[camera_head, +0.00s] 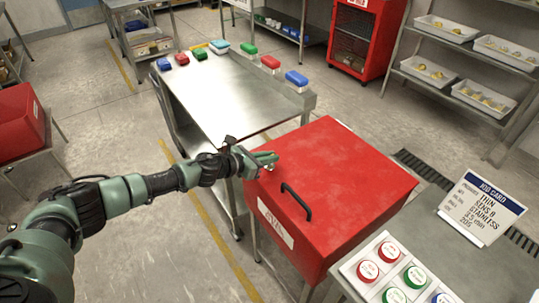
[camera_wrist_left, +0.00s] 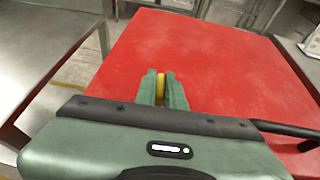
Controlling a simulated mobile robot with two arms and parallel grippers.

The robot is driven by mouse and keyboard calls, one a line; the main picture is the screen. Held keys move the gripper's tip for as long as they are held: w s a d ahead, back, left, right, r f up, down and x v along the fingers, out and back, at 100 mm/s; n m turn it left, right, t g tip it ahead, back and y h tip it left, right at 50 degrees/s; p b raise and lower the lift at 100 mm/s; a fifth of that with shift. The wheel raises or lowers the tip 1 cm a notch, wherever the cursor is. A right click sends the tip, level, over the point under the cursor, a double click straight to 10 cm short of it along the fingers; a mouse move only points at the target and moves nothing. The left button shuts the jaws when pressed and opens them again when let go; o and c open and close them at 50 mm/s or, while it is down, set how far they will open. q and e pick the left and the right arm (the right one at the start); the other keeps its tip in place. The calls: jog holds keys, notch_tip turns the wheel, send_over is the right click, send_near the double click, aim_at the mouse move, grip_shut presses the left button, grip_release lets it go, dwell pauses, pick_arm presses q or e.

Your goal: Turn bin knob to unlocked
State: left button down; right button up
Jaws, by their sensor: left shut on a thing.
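The red bin (camera_head: 345,185) has a closed lid with a black handle (camera_head: 297,201) near its front edge. My left gripper (camera_head: 268,160) reaches in from the left to the lid's left corner. In the left wrist view the two green fingers (camera_wrist_left: 161,88) are shut on a narrow yellow knob (camera_wrist_left: 160,86) at the red lid (camera_wrist_left: 210,70). The fingers hide most of the knob, and I cannot tell its lock position. In the head view the knob is largely hidden by the gripper. My right gripper is not in view.
A steel table (camera_head: 225,95) with several coloured boxes stands behind the bin. A job card (camera_head: 480,208) and a panel of red, green and blue buttons (camera_head: 392,271) are at the right. Open floor lies left of the bin.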

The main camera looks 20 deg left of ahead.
pick_arm(q)
jog(key=n+y+p, duration=0.1)
jog(key=p, duration=0.1)
jog(key=n+t+y+p, duration=0.1)
jog(key=n+y+p, duration=0.1)
jog(key=p, duration=0.1)
jog(key=n+t+y+p, duration=0.1)
jog(key=y+p, duration=0.1)
jog(key=shift+d+r+n, duration=0.15)
jog(key=shift+r+n, duration=0.15)
jog(key=shift+n, duration=0.1)
jog(key=shift+n+y+p, duration=0.5)
jog(key=shift+y, duration=0.1)
jog(key=n+y+p, duration=0.1)
jog(key=n+y, duration=0.1)
jog(key=y, duration=0.1)
jog(key=shift+f, duration=0.2)
jog(key=shift+n+g+y, duration=0.3)
jog(key=shift+n+y, duration=1.3)
jog(key=shift+y, duration=0.3)
jog(key=c, duration=1.5)
grip_release()
jog(key=shift+v, duration=3.8)
